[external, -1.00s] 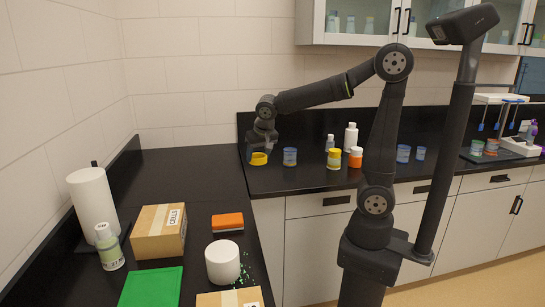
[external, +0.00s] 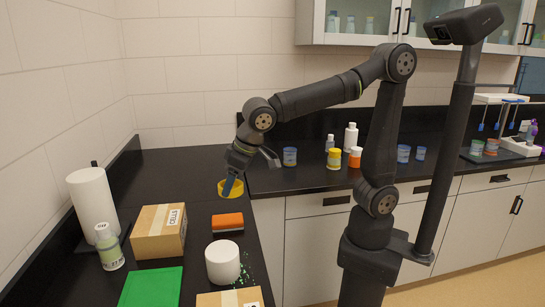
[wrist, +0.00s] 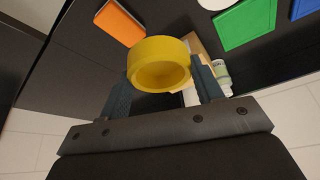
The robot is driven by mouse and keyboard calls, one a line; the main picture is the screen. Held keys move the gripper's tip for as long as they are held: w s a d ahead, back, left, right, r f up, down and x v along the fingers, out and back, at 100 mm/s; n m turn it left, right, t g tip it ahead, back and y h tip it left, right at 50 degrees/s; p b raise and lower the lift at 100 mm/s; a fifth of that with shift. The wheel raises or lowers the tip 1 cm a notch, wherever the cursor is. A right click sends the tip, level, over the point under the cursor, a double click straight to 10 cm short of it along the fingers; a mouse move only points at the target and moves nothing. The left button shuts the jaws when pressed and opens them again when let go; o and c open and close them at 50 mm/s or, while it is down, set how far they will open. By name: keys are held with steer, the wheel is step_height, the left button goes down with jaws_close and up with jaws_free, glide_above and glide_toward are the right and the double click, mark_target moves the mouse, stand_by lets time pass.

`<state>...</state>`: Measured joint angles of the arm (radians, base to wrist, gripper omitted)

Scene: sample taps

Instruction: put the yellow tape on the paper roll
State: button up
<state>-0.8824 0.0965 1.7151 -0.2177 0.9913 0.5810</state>
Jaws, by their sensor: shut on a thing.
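The yellow tape (external: 225,192) is a short yellow ring, held between the fingers of my gripper (external: 233,184). In the wrist view the tape (wrist: 159,62) sits between both fingers, its open hollow facing the camera. In the external view it appears over the dark counter near the inner corner; its exact height is hard to tell. The paper roll (external: 93,205) is a tall white upright cylinder with a dark knob on top, at the left by the wall. My gripper is well to its right and apart from it.
A cardboard box (external: 158,238), a labelled bottle (external: 109,250), an orange block (external: 227,222), a short white cylinder (external: 222,262) and a green mat (external: 152,288) are on the left counter. Several cups and bottles stand along the back counter. Dark counter behind the box is clear.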

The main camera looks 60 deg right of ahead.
glide_above(219, 250)
steer(key=s, duration=0.1)
steer(key=f, duration=0.6)
steer(key=shift+s+d+f, duration=0.1)
steer(key=shift+d+f, duration=0.2)
steer(key=shift+f, duration=2.15)
steer(key=o, duration=1)
steer(key=shift+f, duration=0.15)
steer(key=v, duration=1.2)
steer(key=shift+r, duration=0.2)
